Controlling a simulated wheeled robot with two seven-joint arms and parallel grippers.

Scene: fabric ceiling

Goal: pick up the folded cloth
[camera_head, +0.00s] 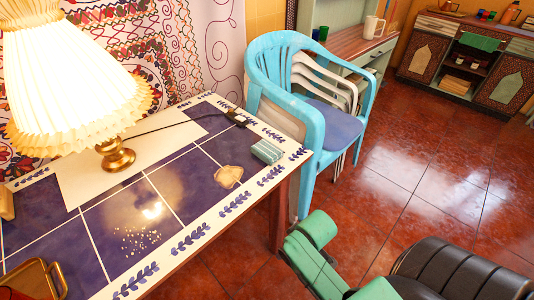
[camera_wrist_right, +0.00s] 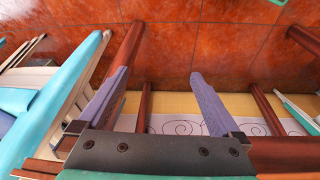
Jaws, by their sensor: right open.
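A small teal, striped folded cloth (camera_head: 267,151) lies on the tiled table top (camera_head: 195,236), near its right edge, in the head view. Nothing covers it there. My right gripper (camera_wrist_right: 160,73) shows in the wrist view with its two purple-grey fingers wide apart and nothing between them. The cloth cannot be made out in the wrist view, so I cannot tell the exact distance to it. My right arm shows at the lower right of the head view, right of the table. My left gripper is not in view.
A lit lamp (camera_head: 75,85) stands on the table's left part. A pale flat piece (camera_head: 228,176) and a dark small object (camera_head: 235,117) lie near the cloth. A blue chair (camera_head: 292,75) stands close behind the table's right side. Red tiled floor (camera_head: 430,190) is open to the right.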

